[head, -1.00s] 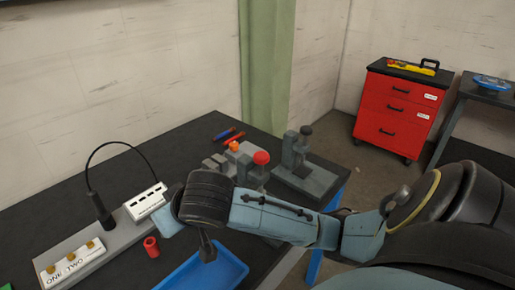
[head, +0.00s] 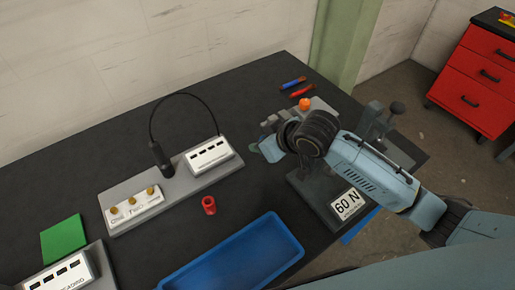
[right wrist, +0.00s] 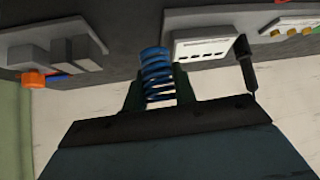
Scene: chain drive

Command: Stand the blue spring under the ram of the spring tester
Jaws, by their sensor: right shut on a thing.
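My right gripper (head: 264,148) is shut on the blue spring (right wrist: 155,75), which shows between its fingers in the right wrist view. In the head view the spring cannot be made out. The gripper is above the bench, right of the white slotted box. A dark stand with a "60 N" plate (head: 347,204) sits below and right of the gripper; it appears to be the spring tester. My forearm hides much of it, and its ram cannot be made out. My left gripper is not in view.
A grey press-like device (head: 397,150) stands behind my forearm. A blue tray (head: 240,258), a red cup-like part (head: 208,205) and a grey base with a white slotted box (head: 209,154) lie left. An orange knob (head: 305,104) is behind the gripper. The bench's back left is clear.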

